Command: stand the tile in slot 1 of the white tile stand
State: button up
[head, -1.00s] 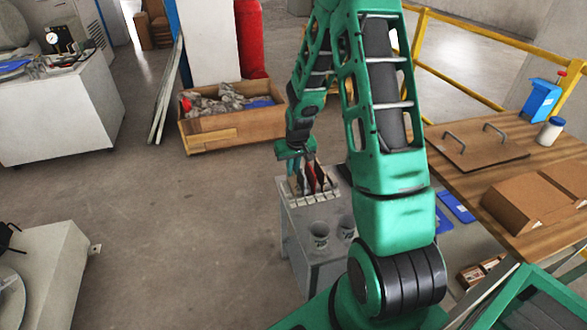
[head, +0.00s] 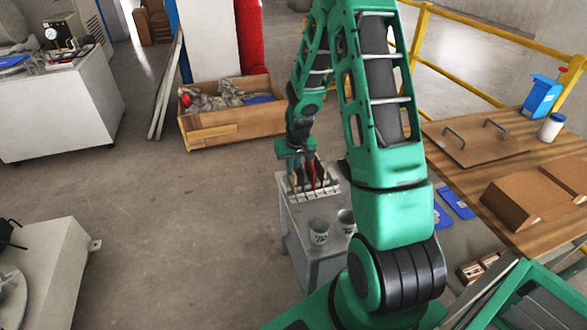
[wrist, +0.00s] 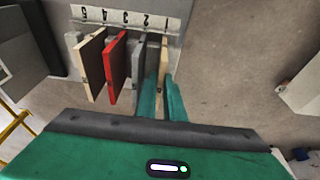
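The white tile stand (head: 316,195) sits on a grey cabinet top. In the wrist view its numbered edge (wrist: 178,8) reads 5 to 1 from left to right. My gripper (wrist: 162,82) points down over the stand's slot 1 end. Its two green fingers lie close on either side of a thin tan tile (wrist: 163,60), and it looks shut on it. This tile is upright, in line with the number 1; its lower edge in the slot is hard to make out. In the head view my gripper (head: 296,164) partly covers the tiles.
A grey tile (wrist: 138,62), a red tile (wrist: 114,65) and another tan tile (wrist: 92,62) stand to the left of the held tile, the grey one close by. Two cups (head: 318,231) (head: 345,222) stand on the cabinet (head: 312,262) in front of the stand.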

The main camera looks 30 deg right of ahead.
jog(key=o, duration=0.4)
jog(key=shift+r, duration=0.1)
jog(key=v, duration=0.9)
jog(key=shift+r, duration=0.15)
jog(key=shift+s+a+r, duration=0.1)
jog(key=shift+s+r, duration=0.1)
jog(key=shift+r, duration=0.4)
